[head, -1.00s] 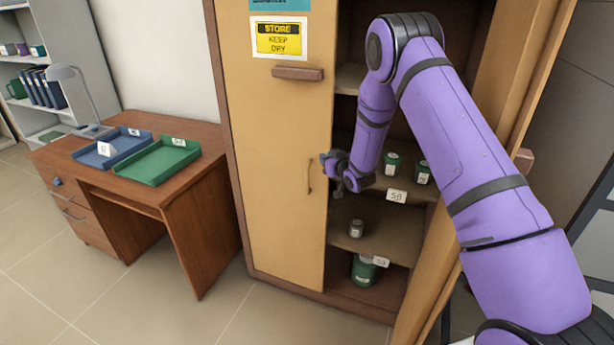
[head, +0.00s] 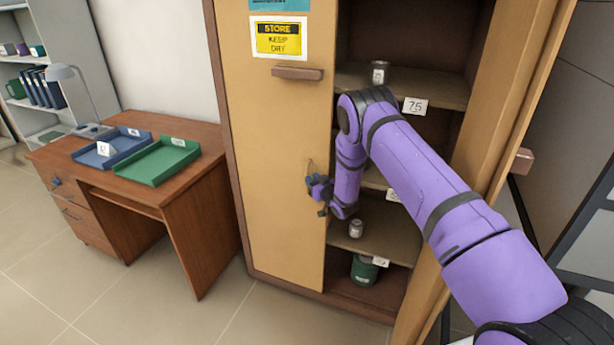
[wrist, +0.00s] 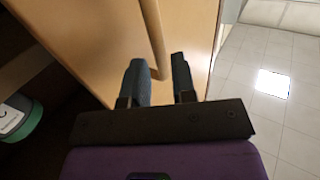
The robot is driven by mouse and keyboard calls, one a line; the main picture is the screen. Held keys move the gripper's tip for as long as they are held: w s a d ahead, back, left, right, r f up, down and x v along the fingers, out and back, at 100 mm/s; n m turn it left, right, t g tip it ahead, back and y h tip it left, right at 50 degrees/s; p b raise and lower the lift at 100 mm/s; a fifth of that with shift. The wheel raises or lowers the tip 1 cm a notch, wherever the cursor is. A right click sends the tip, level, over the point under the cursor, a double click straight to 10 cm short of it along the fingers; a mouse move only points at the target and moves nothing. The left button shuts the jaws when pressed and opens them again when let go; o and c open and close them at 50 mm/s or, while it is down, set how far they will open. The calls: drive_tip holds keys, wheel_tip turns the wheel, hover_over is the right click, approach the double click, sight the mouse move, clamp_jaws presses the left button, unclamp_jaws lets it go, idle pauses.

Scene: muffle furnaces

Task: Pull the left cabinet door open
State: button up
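The left cabinet door (head: 278,130) is tan and shut, with a yellow "STORE KEEP DRY" sign on it. In the wrist view, the handle (wrist: 154,35) runs down between the two dark fingertips of my gripper (wrist: 157,66). The fingers are apart, with gaps beside the handle; I cannot tell whether either touches it.
The right cabinet door (head: 525,90) stands open. The shelves hold a jar (head: 380,72), a smaller jar (head: 356,228) and a green container (head: 364,269). A desk (head: 185,210) with a blue tray (head: 88,156) and green tray (head: 150,173) stands left. The floor before the left door is clear.

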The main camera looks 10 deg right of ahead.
drive_tip(key=shift+x, duration=2.05)
